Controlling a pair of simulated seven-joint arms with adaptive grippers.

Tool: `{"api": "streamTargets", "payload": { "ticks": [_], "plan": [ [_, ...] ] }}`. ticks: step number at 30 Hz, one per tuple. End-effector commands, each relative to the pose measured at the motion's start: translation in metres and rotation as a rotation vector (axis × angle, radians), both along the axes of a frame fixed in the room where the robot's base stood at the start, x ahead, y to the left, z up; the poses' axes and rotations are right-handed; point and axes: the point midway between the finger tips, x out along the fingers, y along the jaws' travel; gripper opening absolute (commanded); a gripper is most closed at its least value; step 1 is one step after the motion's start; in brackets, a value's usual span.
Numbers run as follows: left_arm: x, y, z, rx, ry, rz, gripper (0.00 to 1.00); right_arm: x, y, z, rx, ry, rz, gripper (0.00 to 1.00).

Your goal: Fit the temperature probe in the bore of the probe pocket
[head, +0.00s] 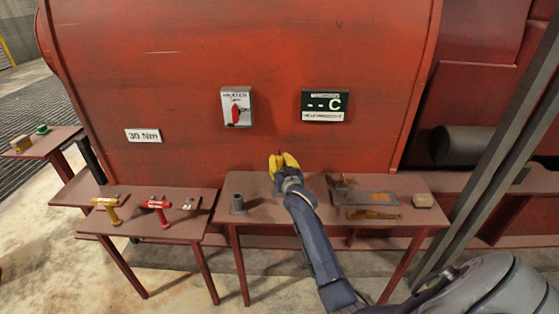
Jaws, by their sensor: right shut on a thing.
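My right gripper (284,162) has yellow fingers and is raised above the middle table, in front of the red engine casing. It is shut on a small thin item, mostly hidden by the fingers, with a dark tip showing just above them; it is likely the temperature probe (279,153). A short grey upright cylinder, likely the probe pocket (238,204), stands on the left part of the table, left of and below the gripper. Its bore is too small to make out. My left gripper is not in view.
The middle table (280,212) also bears a grey plate (364,198), a brownish tool (374,215) and a beige block (423,200) at right. Yellow (108,208) and red (157,209) tools lie on the left table. A display (322,105) and heater switch (237,107) are on the casing.

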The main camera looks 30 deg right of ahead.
Motion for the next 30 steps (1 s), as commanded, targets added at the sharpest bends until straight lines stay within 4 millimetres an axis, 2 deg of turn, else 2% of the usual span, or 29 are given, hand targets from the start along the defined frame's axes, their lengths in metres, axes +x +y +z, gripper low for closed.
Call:
{"api": "streamTargets", "payload": {
  "ticks": [26, 27, 30],
  "plan": [
    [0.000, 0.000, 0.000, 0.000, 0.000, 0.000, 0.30, 0.000, 0.000, -0.018, 0.000, 0.000, 0.000, 0.00],
    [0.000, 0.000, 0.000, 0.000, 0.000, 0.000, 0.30, 0.000, 0.000, -0.019, 0.000, 0.000, 0.000, 0.26],
    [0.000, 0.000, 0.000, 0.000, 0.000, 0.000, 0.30, 0.000, 0.000, -0.018, 0.000, 0.000, 0.000, 0.38]
  ]
}}
